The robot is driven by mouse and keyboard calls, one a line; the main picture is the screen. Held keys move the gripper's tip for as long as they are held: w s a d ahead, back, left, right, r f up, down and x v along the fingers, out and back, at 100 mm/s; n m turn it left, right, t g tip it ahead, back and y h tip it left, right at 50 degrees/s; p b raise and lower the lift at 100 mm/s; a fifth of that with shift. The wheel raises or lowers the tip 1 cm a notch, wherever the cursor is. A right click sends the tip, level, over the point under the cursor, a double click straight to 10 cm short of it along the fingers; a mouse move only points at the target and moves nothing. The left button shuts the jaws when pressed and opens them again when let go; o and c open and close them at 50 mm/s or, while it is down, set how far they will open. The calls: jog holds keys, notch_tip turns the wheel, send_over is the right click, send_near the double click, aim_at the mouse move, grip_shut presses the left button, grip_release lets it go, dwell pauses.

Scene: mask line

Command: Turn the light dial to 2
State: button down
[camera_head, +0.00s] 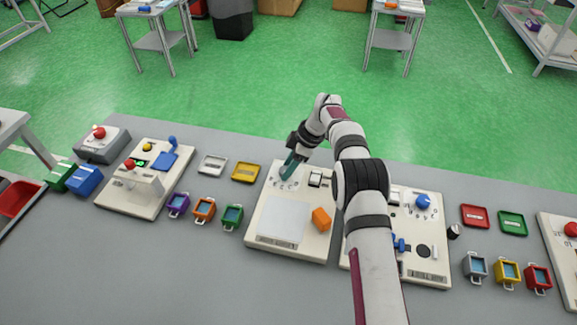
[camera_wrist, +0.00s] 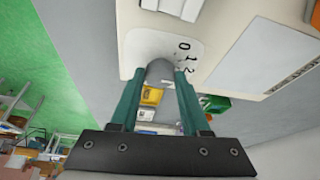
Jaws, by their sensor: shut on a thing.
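My gripper (camera_head: 289,168) points down at the back left of a white panel (camera_head: 258,222). In the wrist view its two green fingers (camera_wrist: 160,78) are shut on a grey dial (camera_wrist: 159,69), taken as the light dial, one finger on each side. Beside the dial, the numbers 0, 1 and 2 (camera_wrist: 188,55) show on a pale scale plate. The dial's pointer is not clear, so I cannot tell its setting. In the head view the fingers mostly hide the dial.
The panel also bears a switch (camera_head: 316,179), an orange block (camera_head: 321,218) and a pale square plate (camera_head: 283,220). A second panel with a blue dial (camera_head: 423,201) stands to the right, partly behind my arm. Small trays and coloured bins stand on both sides.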

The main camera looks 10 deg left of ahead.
dwell(0.4)
jog(key=shift+c, duration=1.9)
grip_release()
jog(key=shift+r, duration=0.1)
jog(key=v, duration=1.5)
jog(key=shift+r, duration=0.3)
jog(key=shift+d+r, duration=0.1)
